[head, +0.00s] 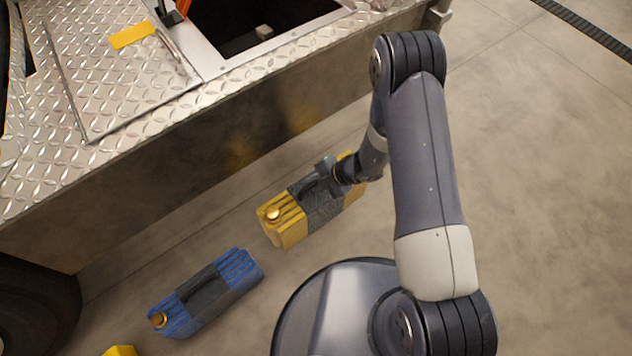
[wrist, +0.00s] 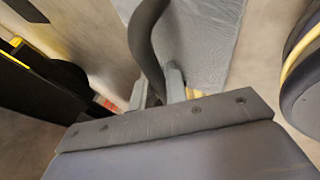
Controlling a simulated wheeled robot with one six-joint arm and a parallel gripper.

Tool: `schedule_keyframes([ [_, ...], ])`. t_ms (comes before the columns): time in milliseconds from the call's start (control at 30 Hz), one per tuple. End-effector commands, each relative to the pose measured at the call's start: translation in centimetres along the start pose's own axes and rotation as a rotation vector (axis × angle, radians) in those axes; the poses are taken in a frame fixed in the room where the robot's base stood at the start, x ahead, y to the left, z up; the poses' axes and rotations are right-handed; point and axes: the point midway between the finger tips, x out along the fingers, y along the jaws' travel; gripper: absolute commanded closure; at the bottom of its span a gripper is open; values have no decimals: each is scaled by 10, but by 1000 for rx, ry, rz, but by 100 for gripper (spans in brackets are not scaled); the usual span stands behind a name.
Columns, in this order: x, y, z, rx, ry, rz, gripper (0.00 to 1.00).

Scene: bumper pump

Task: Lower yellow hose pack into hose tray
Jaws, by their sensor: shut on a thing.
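The yellow hose pack (head: 285,228) is a folded yellow bundle with a grey wrap and a brass coupling at its near left end. It is beside the bumper, at or just above the floor; I cannot tell which. My gripper (head: 332,172) is at the top of its grey wrap. In the wrist view, my gripper's fingers (wrist: 157,88) are closed around a dark curved strap handle, with the pack's grey wrap (wrist: 210,35) behind. The hose tray appears to be the dark open well in the bumper deck, with a metal rim (head: 222,66), at the top.
A blue hose pack (head: 205,293) lies on the floor to the lower left, with another yellow item (head: 120,351) at the bottom edge. The diamond-plate bumper deck (head: 120,95) stands between the floor and the well. Clear concrete floor (head: 540,180) extends right.

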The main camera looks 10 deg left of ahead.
Motion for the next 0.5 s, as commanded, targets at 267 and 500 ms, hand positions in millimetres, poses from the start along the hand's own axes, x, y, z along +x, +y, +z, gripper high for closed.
schedule_keyframes([
  [267,-34,27,-14,-3,0,5,100],
  [500,-58,44,-24,-2,1,4,100],
])
